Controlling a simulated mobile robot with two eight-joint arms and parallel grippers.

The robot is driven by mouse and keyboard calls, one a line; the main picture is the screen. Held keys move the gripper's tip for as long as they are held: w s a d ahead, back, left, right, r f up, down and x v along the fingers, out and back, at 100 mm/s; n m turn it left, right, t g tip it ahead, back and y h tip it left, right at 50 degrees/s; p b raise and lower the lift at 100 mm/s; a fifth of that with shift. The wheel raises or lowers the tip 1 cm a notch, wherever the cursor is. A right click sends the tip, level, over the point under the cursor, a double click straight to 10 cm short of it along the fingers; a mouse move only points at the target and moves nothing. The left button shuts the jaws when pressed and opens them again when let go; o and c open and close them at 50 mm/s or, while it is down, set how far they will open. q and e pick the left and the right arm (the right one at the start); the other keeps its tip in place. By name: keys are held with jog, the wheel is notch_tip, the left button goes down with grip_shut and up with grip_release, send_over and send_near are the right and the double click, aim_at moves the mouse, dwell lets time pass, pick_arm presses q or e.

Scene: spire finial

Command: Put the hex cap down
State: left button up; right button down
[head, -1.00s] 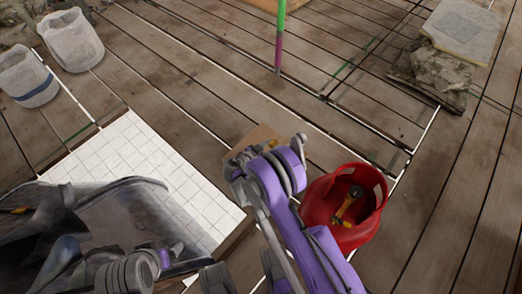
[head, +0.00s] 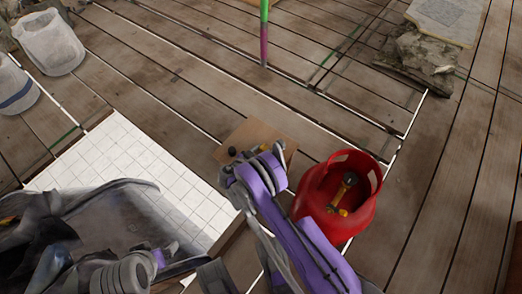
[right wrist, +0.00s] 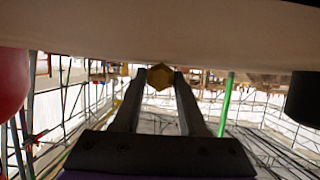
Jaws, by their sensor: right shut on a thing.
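The hex cap (right wrist: 160,77) is a small brass-yellow six-sided piece between the fingertips of my right gripper (right wrist: 159,73) in the right wrist view. The gripper is shut on it. The cap is right at the edge of a pale flat surface (right wrist: 160,32) that fills the top of that view; I cannot tell whether they touch. In the head view my purple right wrist hides the cap and fingertips, and covers the near part of a small brown board (head: 262,131).
A small dark knob (head: 232,151) is on the board's left side. A red bucket (head: 337,222) with a yellow-handled tool (head: 343,194) stands just right of my arm. A white tiled area (head: 120,160) lies left. A stone block (head: 425,58) is at the back right.

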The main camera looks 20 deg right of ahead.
jog(key=shift+c, duration=2.3)
grip_release()
jog(key=shift+f, duration=0.15)
